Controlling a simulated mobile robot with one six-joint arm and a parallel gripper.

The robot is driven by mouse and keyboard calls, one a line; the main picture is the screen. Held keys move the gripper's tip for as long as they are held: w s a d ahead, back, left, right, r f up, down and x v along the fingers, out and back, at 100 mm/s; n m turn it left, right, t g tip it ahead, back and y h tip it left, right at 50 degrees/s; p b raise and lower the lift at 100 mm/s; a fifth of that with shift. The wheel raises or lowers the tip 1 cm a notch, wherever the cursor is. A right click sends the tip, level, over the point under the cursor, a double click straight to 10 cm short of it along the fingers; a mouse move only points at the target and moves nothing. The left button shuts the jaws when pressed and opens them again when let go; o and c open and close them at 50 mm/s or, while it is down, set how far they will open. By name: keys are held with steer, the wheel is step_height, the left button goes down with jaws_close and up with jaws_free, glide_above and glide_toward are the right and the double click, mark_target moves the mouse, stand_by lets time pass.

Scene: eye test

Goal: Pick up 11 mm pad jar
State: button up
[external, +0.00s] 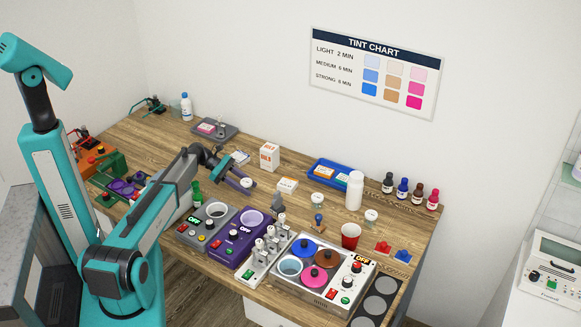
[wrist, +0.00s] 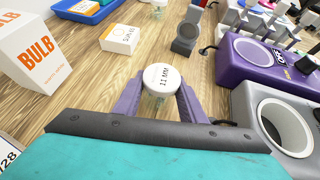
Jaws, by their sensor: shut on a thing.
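The 11 mm pad jar (wrist: 162,77) is a small clear jar with a white lid marked 11 MM. In the wrist view it sits between the two purple fingers of my gripper (wrist: 160,92), which are shut on its sides. In the external view the jar's white lid (external: 247,183) shows at the tip of my gripper (external: 242,179), over the wooden table behind the heater units. The lid faces the wrist camera, and the lower jar is mostly hidden. I cannot tell whether its base touches the table.
A purple heater (wrist: 262,62) and a grey heater (wrist: 245,105) stand close on the right in the wrist view. A BULB box (wrist: 32,48) stands left, with a low white box (wrist: 120,38) beyond. Another white-lidded jar (external: 317,200) stands farther right. Bare wood surrounds the held jar.

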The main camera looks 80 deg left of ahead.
mark_target(246, 181)
steer(key=shift+r+b, duration=1.4)
steer(key=shift+r, duration=3.05)
